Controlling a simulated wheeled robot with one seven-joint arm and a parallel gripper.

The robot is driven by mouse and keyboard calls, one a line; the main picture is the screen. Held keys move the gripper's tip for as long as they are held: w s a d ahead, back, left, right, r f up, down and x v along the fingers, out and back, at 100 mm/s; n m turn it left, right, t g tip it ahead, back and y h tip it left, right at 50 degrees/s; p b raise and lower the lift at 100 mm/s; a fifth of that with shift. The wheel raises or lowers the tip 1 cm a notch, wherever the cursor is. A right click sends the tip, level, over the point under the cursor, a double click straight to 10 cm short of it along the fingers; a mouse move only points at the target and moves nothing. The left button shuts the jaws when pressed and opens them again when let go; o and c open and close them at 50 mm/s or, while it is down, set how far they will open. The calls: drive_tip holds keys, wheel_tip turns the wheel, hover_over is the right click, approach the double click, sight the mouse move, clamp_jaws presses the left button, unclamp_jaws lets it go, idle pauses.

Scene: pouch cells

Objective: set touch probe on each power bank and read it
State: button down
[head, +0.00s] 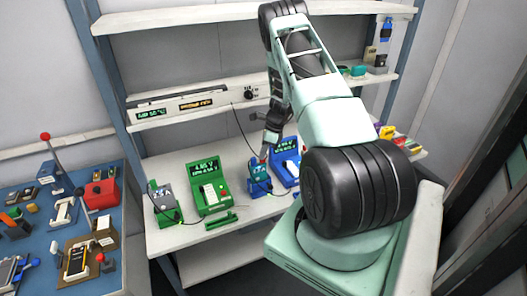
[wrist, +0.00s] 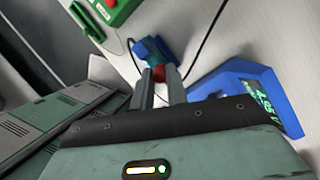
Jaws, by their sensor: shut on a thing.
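My gripper (head: 266,152) reaches down over the white shelf. In the wrist view its two fingers (wrist: 160,78) are closed on a small red knob (wrist: 158,73). The knob is at a blue holder (wrist: 149,50), which also stands on the shelf in the head view (head: 259,181). I cannot tell whether the knob is the top of the touch probe. Right of the holder is a blue meter (head: 286,168) with a lit display, seen in the wrist view too (wrist: 250,95). I cannot tell for sure which objects are power banks.
A blue bench (head: 100,280) at far left bears several devices, a fixture (head: 77,260) and a red box (head: 101,194). Dark cables run near the holders.

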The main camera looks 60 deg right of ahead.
drive_tip(key=shift+f+b, duration=0.45)
drive_tip(key=shift+f, duration=0.1)
drive_tip(key=shift+r, duration=0.1)
idle(1.9)
drive_tip(key=shift+w+d+r+p, duration=0.15)
drive_tip(key=shift+r+p, duration=0.8)
drive_tip(key=shift+r, duration=0.55)
drive_tip(key=shift+w+r+p, duration=0.15)
drive_tip(key=shift+r+p, duration=0.75)
drive_tip(key=shift+r, duration=0.6)
drive_tip(key=shift+f, duration=0.1)
